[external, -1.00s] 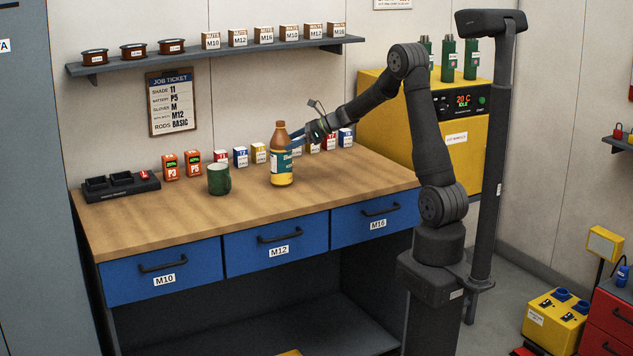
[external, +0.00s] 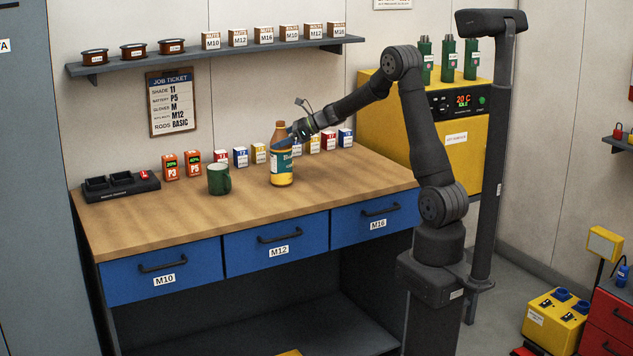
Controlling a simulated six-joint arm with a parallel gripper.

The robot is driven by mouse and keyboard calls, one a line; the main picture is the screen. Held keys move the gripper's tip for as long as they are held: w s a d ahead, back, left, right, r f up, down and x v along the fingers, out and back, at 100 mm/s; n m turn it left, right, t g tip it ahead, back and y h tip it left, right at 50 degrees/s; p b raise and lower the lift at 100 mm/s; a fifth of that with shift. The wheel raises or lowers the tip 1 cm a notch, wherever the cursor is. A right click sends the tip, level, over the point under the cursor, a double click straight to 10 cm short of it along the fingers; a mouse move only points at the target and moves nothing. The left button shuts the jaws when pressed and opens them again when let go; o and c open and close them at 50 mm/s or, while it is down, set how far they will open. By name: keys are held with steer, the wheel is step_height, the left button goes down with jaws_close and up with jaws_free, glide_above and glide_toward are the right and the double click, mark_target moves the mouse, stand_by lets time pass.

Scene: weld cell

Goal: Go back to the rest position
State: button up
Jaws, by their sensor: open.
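My gripper (external: 288,132) is over the workbench, at the height of the bottle's upper part. It is open. The bottle (external: 282,165), brown with a teal and yellow label, stands upright on the bench top. The gripper's fingers overlap the bottle's shoulder in the picture, and I cannot tell whether they touch it. My arm bends up at the elbow and reaches left from its base at the right of the bench.
A green mug (external: 219,179) stands left of the bottle on the wooden bench (external: 330,194). Orange batteries (external: 170,167), a black charger (external: 120,187) and a row of small boxes (external: 241,157) stand behind. A yellow oven (external: 400,125) is at right.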

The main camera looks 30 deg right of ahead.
steer(key=s+d+f+v, duration=0.1)
steer(key=f+v, duration=0.1)
steer(key=v, duration=0.9)
steer(key=x, duration=1.3)
steer(key=r, duration=0.2)
steer(key=d+r, duration=0.1)
steer(key=r, duration=0.2)
steer(key=s+d+r, duration=0.3)
steer(key=d+r, duration=0.7)
steer(key=r, duration=0.1)
steer(key=a+n+g+y, duration=0.1)
steer(key=a+n+g, duration=0.3)
steer(key=a, duration=2)
steer(key=shift+a+r+y, duration=0.25)
steer(key=shift+a+y, duration=0.05)
steer(key=shift+a, duration=0.05)
